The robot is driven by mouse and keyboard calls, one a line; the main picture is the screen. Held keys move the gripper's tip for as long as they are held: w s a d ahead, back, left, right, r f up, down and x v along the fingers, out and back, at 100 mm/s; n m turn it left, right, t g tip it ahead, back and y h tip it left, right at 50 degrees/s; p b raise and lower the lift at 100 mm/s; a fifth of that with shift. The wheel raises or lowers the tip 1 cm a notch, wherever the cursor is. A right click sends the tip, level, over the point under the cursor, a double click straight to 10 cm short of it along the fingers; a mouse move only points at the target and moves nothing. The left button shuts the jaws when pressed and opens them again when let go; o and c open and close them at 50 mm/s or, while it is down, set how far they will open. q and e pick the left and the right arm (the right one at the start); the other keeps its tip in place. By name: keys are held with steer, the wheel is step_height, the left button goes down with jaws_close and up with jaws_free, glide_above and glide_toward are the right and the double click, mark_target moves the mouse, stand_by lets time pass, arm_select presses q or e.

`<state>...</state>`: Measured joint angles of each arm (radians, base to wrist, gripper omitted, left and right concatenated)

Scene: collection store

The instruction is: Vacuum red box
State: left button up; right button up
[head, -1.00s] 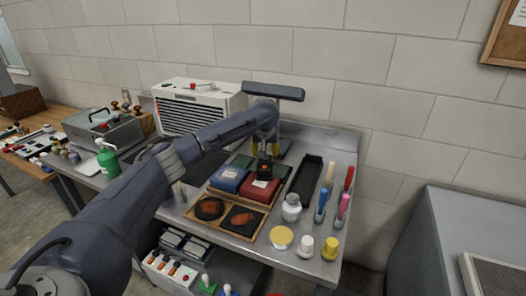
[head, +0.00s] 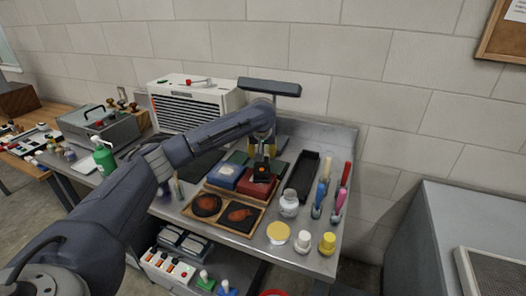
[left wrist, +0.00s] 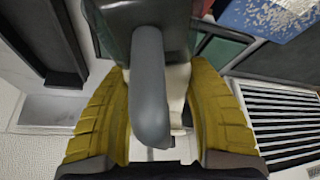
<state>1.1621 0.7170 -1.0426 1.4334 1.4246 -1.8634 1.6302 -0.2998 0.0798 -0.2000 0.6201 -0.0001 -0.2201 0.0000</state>
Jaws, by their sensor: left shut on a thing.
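My left gripper (head: 262,147) is above and behind the red box. It is shut on a dark hand tool (head: 262,168) with an orange spot, which looks like the vacuum. The tool's lower end is over the red box's back part; I cannot tell whether it touches. In the left wrist view, the yellow fingers (left wrist: 160,115) clasp the tool around its grey handle (left wrist: 148,90). My right gripper is out of view.
The wooden tray (head: 222,226) holds two dark pads with orange-brown pieces. A black tray (head: 302,177), a white jar (head: 289,204) and upright brushes (head: 322,198) stand at the right. A white louvred unit (head: 195,107) stands behind. Pale bits cover the blue box's top.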

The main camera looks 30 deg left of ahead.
arm_select(q)
steer(key=shift+s+d+r, duration=0.1)
steer(key=shift+s+d, duration=0.05)
steer(key=shift+s, duration=1.45)
steer(key=shift+s+d, duration=0.15)
steer(key=shift+s, duration=1.45)
steer(key=shift+w, duration=0.1)
steer(key=shift+w+a+f, duration=0.1)
steer(key=shift+w, duration=0.7)
steer(key=shift+w+a+f, duration=0.1)
steer(key=shift+w, duration=0.65)
steer(key=shift+w+a+r, duration=0.1)
steer(key=shift+w+a, duration=0.05)
steer(key=shift+w, duration=1.45)
steer(key=shift+w+a, duration=0.1)
steer(key=shift+w, duration=1.5)
steer(key=shift+r, duration=3)
steer(key=shift+r, duration=0.1)
steer(key=shift+r, duration=1.4)
